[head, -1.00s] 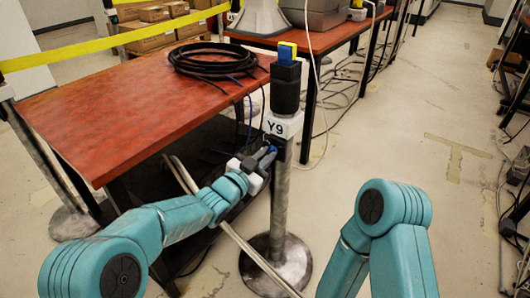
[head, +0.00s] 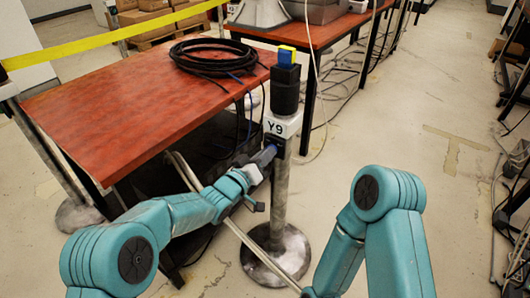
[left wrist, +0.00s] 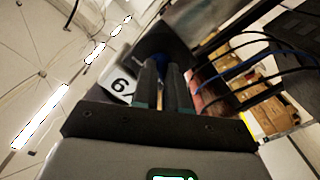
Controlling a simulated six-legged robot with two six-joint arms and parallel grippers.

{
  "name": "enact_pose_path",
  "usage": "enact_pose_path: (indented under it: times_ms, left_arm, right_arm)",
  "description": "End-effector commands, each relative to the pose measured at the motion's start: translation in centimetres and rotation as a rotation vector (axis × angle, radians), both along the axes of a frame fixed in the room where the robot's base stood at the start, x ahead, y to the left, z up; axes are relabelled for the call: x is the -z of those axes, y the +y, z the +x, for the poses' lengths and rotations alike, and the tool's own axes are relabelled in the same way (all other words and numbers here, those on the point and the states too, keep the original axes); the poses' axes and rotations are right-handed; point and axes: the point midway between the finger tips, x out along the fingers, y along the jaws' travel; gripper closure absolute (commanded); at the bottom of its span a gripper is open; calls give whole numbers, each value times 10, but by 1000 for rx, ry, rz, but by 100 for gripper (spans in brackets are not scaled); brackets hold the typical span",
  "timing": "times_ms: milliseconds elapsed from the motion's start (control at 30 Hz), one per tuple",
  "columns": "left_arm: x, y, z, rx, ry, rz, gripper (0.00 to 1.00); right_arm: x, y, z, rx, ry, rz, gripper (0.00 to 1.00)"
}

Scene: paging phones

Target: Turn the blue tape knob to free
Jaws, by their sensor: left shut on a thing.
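A metal stanchion post (head: 280,190) stands upright with a black head (head: 285,90), a blue and yellow top (head: 287,56) and a white Y9 label (head: 281,126). The blue tape knob (head: 265,153) is on the post's side just below the label, mostly hidden by my left gripper (head: 262,158). The left gripper is shut on the knob. In the left wrist view my two dark fingers (left wrist: 164,88) reach a dark blue shape at their tips, beside the tilted label (left wrist: 121,86). Which setting the knob is at cannot be told. My right gripper is out of view.
A red table (head: 140,95) with a black cable coil (head: 213,55) stands left of the post. Cables hang from its edge near the gripper. Yellow tape (head: 110,40) crosses behind.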

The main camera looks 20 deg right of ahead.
Motion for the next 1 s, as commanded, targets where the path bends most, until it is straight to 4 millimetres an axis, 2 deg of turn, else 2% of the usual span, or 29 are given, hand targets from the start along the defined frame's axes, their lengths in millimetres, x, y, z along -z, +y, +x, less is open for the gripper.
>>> enact_pose_path:
  times_ms: [333,933,967,1000]
  left_arm:
    - [-1,0,0,0,119,-93,100]
    - [0,0,0,0,144,-114,100]
    - [0,0,0,0,144,-114,78]
    - [0,0,0,0,144,-114,65]
  right_arm:
    - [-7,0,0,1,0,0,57]
    - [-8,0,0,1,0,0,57]
    - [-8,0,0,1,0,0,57]
    - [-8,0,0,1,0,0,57]
